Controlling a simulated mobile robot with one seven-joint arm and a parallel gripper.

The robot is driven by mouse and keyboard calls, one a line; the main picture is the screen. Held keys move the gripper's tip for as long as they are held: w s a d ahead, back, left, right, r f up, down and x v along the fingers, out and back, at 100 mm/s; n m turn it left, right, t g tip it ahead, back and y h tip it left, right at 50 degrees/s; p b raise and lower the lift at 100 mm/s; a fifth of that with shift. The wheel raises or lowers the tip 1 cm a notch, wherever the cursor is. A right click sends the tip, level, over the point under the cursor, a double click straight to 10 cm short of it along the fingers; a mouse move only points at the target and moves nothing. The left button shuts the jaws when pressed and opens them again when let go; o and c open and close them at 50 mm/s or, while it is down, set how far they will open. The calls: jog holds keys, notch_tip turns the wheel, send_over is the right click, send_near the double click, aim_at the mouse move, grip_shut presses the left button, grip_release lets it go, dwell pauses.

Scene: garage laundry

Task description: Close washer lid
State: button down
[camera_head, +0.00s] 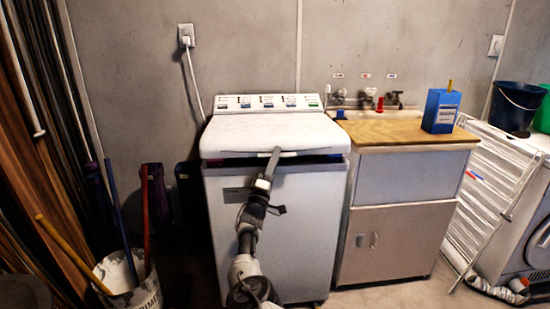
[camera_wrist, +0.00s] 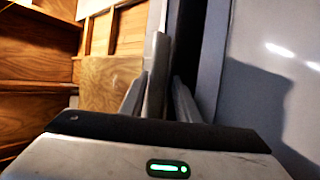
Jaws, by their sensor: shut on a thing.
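The white washer lid (camera_head: 265,132) lies almost level over the top of the washer (camera_head: 270,225), with a dark gap showing under its front edge in the head view. My gripper (camera_head: 275,153) is at the middle of that front edge, with my arm in front of the washer. In the wrist view, the fingers of my gripper (camera_wrist: 158,98) stand either side of the light grey lid edge (camera_wrist: 157,60), shut on it. The washer's grey front (camera_wrist: 275,85) is on the right there, beside the dark gap.
A wood-topped cabinet (camera_head: 405,133) with a blue box (camera_head: 441,110) stands right of the washer. A white drying rack (camera_head: 492,190) leans farther right. A white bucket (camera_head: 128,278) with long handles stands at the left. Some floor shows in front of the cabinet.

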jog(key=c, duration=1.5)
grip_release()
jog(key=shift+w+d, duration=0.15)
jog(key=shift+s+a, duration=0.2)
jog(key=shift+a, duration=0.05)
jog(key=p+v, duration=0.3)
jog(key=v, duration=1.4)
jog(key=shift+d+f, duration=0.1)
jog(key=shift+d, duration=0.1)
